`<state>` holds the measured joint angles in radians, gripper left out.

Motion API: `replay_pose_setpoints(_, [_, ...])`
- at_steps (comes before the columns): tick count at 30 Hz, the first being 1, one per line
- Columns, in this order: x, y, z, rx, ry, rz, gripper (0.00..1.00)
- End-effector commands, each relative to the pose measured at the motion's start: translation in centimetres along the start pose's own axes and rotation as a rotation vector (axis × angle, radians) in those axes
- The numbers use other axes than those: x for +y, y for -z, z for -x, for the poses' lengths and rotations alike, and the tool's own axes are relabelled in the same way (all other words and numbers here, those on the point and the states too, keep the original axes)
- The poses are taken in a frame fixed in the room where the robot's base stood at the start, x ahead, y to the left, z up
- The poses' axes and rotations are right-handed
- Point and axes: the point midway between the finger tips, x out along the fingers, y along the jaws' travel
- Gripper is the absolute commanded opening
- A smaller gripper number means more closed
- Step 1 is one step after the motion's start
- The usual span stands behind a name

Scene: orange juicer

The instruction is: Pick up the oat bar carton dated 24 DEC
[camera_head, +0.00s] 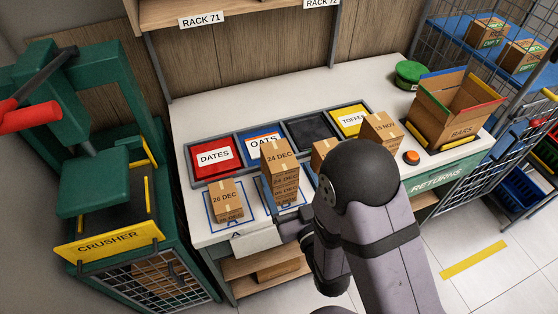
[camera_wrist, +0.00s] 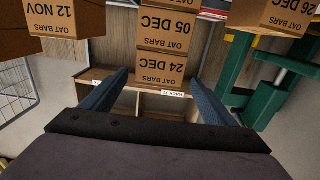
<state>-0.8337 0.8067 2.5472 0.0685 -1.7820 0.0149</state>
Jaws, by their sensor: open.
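The oat bar carton dated 24 DEC (camera_head: 280,156) is a brown taped box on top of a stack. It also shows upside down in the wrist view (camera_wrist: 160,68), where the 05 DEC carton (camera_wrist: 166,28) lies beneath it in the stack. My gripper (camera_wrist: 158,74) is open, with one dark finger to each side of the 24 DEC carton in the picture. Gaps show between the fingers and the carton, and nothing is held. In the head view my arm hides most of the gripper, low and right of the stack.
The 26 DEC carton (camera_head: 227,200) stands left of the stack. The 12 NOV carton (camera_wrist: 66,14) stands on the other side. Behind are trays marked DATES (camera_head: 213,157) and TOFFEE (camera_head: 350,120). The open BARS box (camera_head: 455,112) is at right, the green crusher (camera_head: 95,185) at left.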

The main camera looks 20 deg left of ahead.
Motion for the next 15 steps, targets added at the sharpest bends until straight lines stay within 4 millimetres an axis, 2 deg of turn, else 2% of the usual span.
replay_pose_setpoints(15, [0.1,-0.3,-1.9,0.004,-0.001,0.000,0.80])
